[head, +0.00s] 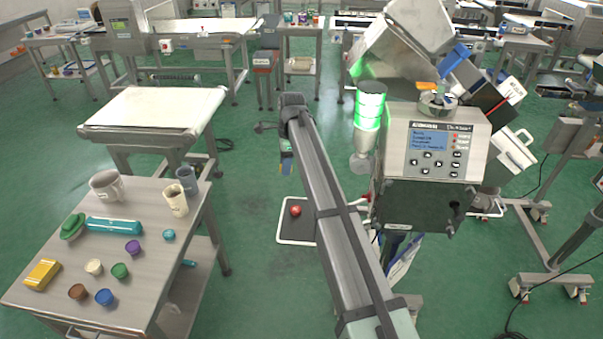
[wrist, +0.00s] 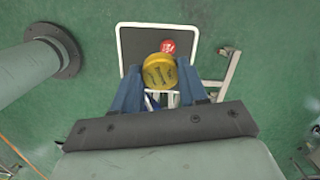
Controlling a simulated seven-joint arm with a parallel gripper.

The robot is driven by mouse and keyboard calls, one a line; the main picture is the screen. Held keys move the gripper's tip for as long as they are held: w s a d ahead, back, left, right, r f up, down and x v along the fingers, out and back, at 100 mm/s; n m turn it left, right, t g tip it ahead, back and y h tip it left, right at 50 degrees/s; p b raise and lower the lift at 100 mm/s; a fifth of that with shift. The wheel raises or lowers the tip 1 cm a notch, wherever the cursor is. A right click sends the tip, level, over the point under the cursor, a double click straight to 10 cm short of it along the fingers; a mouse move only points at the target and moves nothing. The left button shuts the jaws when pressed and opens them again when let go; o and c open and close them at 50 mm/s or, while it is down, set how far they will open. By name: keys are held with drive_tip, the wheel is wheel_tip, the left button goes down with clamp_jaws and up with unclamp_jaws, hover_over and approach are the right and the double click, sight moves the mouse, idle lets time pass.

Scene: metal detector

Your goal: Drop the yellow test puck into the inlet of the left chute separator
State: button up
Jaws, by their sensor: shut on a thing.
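The yellow test puck (wrist: 160,71) is held between the two blue fingers of my gripper (wrist: 160,86) in the wrist view. It has dark lettering on its face. In the head view my gripper (head: 286,160) hangs at the far end of my arm, mostly hidden by it, and I cannot make out the puck there. The separator (head: 431,150) with a control panel stands to the right of my gripper, with a lit green lamp column (head: 369,106) at its left. An orange piece (head: 427,86) sits on its top. I cannot clearly see its inlet.
A black mat (head: 296,232) with a white border and a red round piece (head: 295,210) lies below my gripper. A steel table (head: 150,265) at left holds mugs, caps and a yellow box (head: 42,275). A conveyor (head: 152,110) stands behind it. Another stand is at far right.

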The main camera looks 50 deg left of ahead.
drive_tip(key=shift+s+a+r+n, duration=0.25)
drive_tip(key=shift+s+r, duration=0.15)
drive_tip(key=shift+r, duration=0.2)
drive_tip(key=shift+s+a+r+n, duration=0.15)
drive_tip(key=shift+s+a+r, duration=0.15)
drive_tip(key=shift+r, duration=0.25)
drive_tip(key=w+d+r+m+y, duration=0.25)
drive_tip(key=w+d+r, duration=0.4)
drive_tip(key=r, duration=0.75)
drive_tip(key=w+d+r+m+y, duration=0.1)
drive_tip(key=w+d+r+m, duration=0.25)
drive_tip(key=w+r, duration=0.8)
drive_tip(key=w+d+r+m+y, duration=0.1)
drive_tip(key=w+d+r+m, duration=0.45)
drive_tip(key=r, duration=1.05)
drive_tip(key=w+a+f, duration=0.1)
drive_tip(key=w+f, duration=0.1)
drive_tip(key=w, duration=0.5)
drive_tip(key=w+a+f+y, duration=0.1)
drive_tip(key=w+f, duration=0.1)
drive_tip(key=w, duration=0.6)
drive_tip(key=shift+w+a+t, duration=0.25)
drive_tip(key=shift+t, duration=0.15)
drive_tip(key=shift+m+y, duration=0.25)
